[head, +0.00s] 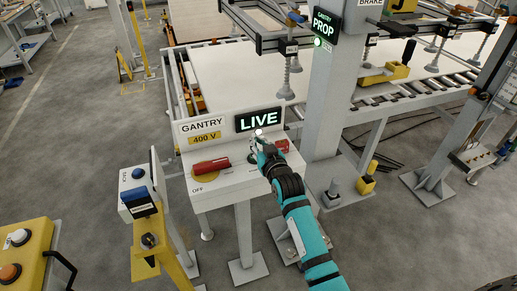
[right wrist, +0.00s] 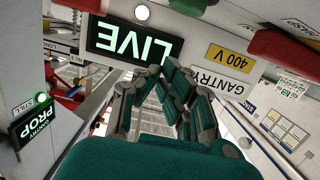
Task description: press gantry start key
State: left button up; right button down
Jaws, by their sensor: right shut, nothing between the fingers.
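The gantry console (head: 225,185) is a light grey box on a post, with a "GANTRY" label, a yellow "400 V" plate and a lit green "LIVE" sign (head: 258,120). A round white lamp or button (head: 258,132) shows just under the sign, and also in the right wrist view (right wrist: 141,12). My right gripper (head: 256,146) is shut and empty, its fingertips over the right half of the console top. In the right wrist view the closed fingers (right wrist: 163,72) point toward the "LIVE" sign (right wrist: 133,43). I cannot make out a start key; the gripper covers part of the panel. My left gripper is out of view.
A red handle (head: 211,167) by "OFF" lies left on the console; another red part (head: 281,146) is right of my gripper. A grey post with a green "PROP" sign (head: 326,22) stands close right. A yellow-posted switch box (head: 140,198) stands left.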

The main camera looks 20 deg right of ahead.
jog(key=shift+f+p, duration=0.35)
jog(key=shift+f, duration=1.6)
